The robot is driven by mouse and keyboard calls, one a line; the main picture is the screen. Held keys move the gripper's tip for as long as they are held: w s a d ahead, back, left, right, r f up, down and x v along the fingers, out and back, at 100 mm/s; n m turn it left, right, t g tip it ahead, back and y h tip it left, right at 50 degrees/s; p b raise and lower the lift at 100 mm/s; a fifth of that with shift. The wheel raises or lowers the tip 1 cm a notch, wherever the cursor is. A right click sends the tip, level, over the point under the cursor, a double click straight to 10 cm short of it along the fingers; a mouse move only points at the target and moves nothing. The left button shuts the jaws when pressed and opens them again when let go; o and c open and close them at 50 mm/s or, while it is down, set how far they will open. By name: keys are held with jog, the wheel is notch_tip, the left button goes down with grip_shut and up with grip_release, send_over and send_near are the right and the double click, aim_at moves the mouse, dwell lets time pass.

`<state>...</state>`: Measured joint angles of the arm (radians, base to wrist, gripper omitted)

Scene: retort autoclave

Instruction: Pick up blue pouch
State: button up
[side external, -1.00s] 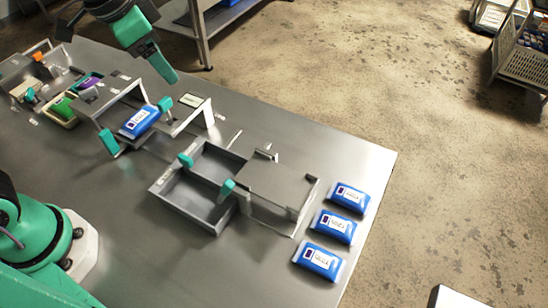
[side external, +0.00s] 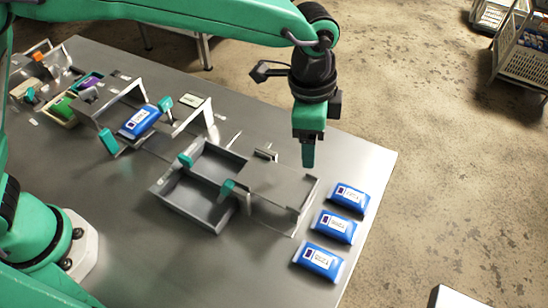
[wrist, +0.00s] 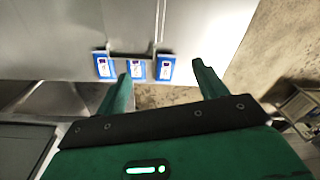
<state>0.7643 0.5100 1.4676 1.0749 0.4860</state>
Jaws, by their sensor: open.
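Three blue pouches with white labels lie in a row on the metal table's right part: a far one (side external: 348,197), a middle one (side external: 335,227) and a near one (side external: 318,262). Another blue pouch (side external: 140,121) lies in the metal frame fixture at the left. My gripper (side external: 308,155) points down above the table, up and left of the row, apart from it. In the wrist view my gripper (wrist: 160,75) is open and empty, with the three pouches beyond its fingertips: left (wrist: 102,65), middle (wrist: 136,69) and right (wrist: 165,67).
A grey two-compartment tray (side external: 185,205) with teal handles stands mid-table beside a flat metal platform (side external: 275,186). Bins with green and purple items (side external: 62,107) stand at the far left. The table (side external: 372,160) ends near the pouches; floor lies beyond.

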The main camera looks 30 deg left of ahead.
aim_at(337, 224)
jog(key=s+d+f+m, duration=0.1)
jog(key=d+f, duration=0.1)
jog(key=d, duration=0.1)
jog(key=s+d+f+m, duration=0.1)
jog(key=d+f, duration=0.2)
jog(key=s+d+f+m, duration=0.1)
jog(key=s+d+f, duration=0.1)
jog(key=d+f, duration=0.1)
jog(key=shift+d+f+g+y, duration=0.1)
jog(key=shift+d+g+y, duration=0.2)
jog(key=shift+d+g, duration=0.1)
jog(key=shift+f, duration=1.3)
jog(key=shift+f, duration=0.1)
jog(key=shift+s+a+f, duration=0.1)
jog(key=shift+s+f, duration=0.05)
jog(key=shift+f, duration=1.1)
jog(key=shift+s+a+f, duration=0.1)
jog(key=shift+f, duration=1.15)
jog(key=c, duration=1.1)
